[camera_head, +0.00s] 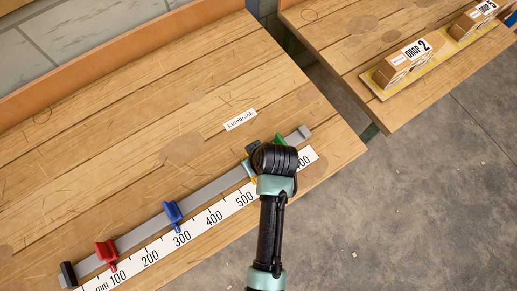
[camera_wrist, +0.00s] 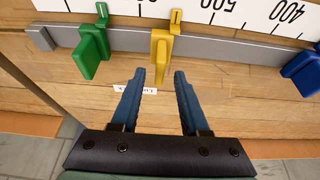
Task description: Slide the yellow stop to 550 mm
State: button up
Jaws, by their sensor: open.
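The yellow stop (camera_wrist: 160,48) is upright on the grey rail in the wrist view. Its small pointer lies over the white scale (camera_wrist: 255,14), on the higher-number side of the 500 label. The exact reading cannot be told. My gripper (camera_wrist: 158,76) is open and empty. Its two blue fingers point at the yellow stop, one to either side of its width, with their tips just short of it. In the head view my black wrist (camera_head: 276,158) covers most of the yellow stop and the nearby scale.
A green stop (camera_wrist: 90,52) stands close on the left in the wrist view, a blue stop (camera_wrist: 302,68) on the right. The head view shows a red stop (camera_head: 106,251) and the grey rail (camera_head: 140,233) along the wooden bench. Boxes (camera_head: 402,66) stand on another bench.

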jog(key=v, duration=1)
jog(key=shift+r, duration=0.15)
